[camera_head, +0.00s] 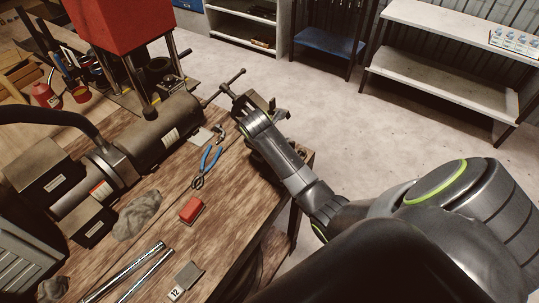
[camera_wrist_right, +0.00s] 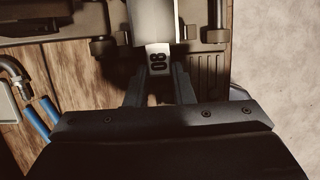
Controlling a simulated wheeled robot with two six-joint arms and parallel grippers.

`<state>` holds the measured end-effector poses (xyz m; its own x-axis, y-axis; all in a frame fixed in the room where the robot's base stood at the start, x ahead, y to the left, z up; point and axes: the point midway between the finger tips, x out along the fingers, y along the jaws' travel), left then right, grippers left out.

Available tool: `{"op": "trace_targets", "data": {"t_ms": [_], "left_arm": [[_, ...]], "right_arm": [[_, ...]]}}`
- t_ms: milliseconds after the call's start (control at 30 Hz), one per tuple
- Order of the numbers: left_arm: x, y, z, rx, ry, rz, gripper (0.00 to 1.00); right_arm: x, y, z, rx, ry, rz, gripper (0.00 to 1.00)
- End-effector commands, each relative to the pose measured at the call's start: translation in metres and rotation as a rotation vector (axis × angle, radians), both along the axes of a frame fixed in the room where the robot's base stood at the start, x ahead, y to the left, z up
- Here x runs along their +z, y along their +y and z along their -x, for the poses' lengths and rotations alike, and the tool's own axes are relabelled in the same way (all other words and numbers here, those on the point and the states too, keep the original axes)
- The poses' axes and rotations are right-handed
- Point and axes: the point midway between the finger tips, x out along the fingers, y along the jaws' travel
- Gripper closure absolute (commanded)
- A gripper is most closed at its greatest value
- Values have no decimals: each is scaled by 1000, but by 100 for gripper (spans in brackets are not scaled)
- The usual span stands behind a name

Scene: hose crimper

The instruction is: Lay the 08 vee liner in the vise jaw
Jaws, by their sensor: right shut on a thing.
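My right gripper (camera_wrist_right: 157,80) is shut on the 08 vee liner (camera_wrist_right: 157,60), whose white end tag reads "08" in the right wrist view. The liner's pale grey body (camera_wrist_right: 152,20) runs away from the fingers, over or between the dark parts of the vise (camera_wrist_right: 206,68). I cannot tell whether it touches the jaw. In the head view my right gripper (camera_head: 250,108) is at the vise on the bench's far right corner and hides most of it and the liner. My left gripper is not in view.
On the wooden bench (camera_head: 165,195) lie blue-handled pliers (camera_head: 207,160), a red block (camera_head: 191,210), a grey rag (camera_head: 137,215), metal rods (camera_head: 125,272) and a grey piece tagged 12 (camera_head: 188,275). A red press (camera_head: 108,22) and a dark cylinder (camera_head: 150,128) stand left of the vise.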

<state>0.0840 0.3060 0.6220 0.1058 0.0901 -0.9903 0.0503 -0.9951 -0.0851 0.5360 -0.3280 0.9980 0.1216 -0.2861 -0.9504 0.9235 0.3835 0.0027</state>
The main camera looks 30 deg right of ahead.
Motion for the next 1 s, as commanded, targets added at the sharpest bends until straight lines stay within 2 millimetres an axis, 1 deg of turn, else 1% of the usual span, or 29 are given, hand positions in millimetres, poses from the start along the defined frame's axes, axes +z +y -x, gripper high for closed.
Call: {"op": "trace_targets", "data": {"t_ms": [33, 767, 800, 933, 967, 1000], "left_arm": [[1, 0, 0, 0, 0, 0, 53], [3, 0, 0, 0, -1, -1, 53], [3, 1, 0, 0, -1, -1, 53], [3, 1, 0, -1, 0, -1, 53], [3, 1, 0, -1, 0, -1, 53], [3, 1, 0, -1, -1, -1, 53]], "right_arm": [[-7, 2, 5, -2, 19, -9, 100], [-8, 2, 5, -2, 19, -9, 100], [-8, 2, 5, -2, 18, -8, 74], [-6, 1, 4, -1, 13, -5, 56], [-6, 1, 3, -2, 12, -5, 53], [-5, 1, 3, -2, 10, -4, 53]]}}
